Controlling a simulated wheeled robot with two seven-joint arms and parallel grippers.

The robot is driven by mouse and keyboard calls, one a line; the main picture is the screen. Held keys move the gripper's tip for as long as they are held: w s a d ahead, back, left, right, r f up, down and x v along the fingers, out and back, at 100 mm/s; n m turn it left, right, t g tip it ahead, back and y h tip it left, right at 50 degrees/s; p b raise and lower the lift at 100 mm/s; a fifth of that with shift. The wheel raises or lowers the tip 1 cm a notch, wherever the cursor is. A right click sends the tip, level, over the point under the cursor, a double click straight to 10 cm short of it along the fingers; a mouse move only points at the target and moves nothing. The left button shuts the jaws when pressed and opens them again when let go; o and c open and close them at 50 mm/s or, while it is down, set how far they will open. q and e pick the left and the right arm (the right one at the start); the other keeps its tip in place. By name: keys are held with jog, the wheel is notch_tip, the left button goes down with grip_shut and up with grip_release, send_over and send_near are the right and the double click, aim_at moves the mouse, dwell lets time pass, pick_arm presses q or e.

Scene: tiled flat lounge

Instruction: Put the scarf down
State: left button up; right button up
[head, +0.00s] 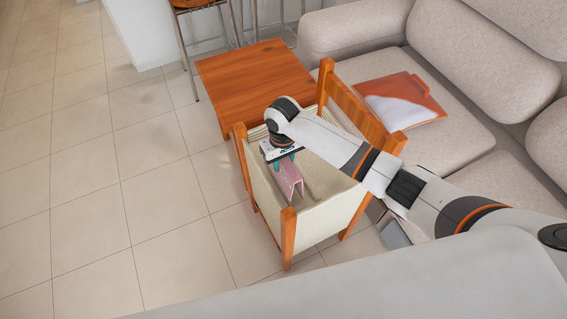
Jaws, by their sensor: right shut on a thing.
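A pink folded scarf (288,182) is in the head view, inside the upper part of a cream fabric hamper (318,228) with orange wooden posts. My right gripper (284,163) reaches over the hamper from the right and is shut on the scarf's upper edge. The scarf hangs below the fingers, within the hamper's rim. I cannot tell whether it touches the hamper's bottom or inner wall. My left gripper is not in view.
A wooden side table (254,78) stands just behind the hamper. A beige sofa (460,130) with an orange and white folder-like item (400,100) is at the right. A stool (190,40) stands at the back. The tiled floor (110,200) at the left is clear.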

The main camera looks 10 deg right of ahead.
jog(key=shift+f, duration=0.65)
jog(key=shift+f, duration=0.1)
jog(key=o, duration=1)
notch_tip(320, 180, up, 12)
jog(key=shift+r+p, duration=0.15)
jog(key=shift+p, duration=0.65)
jog(key=shift+a, duration=0.1)
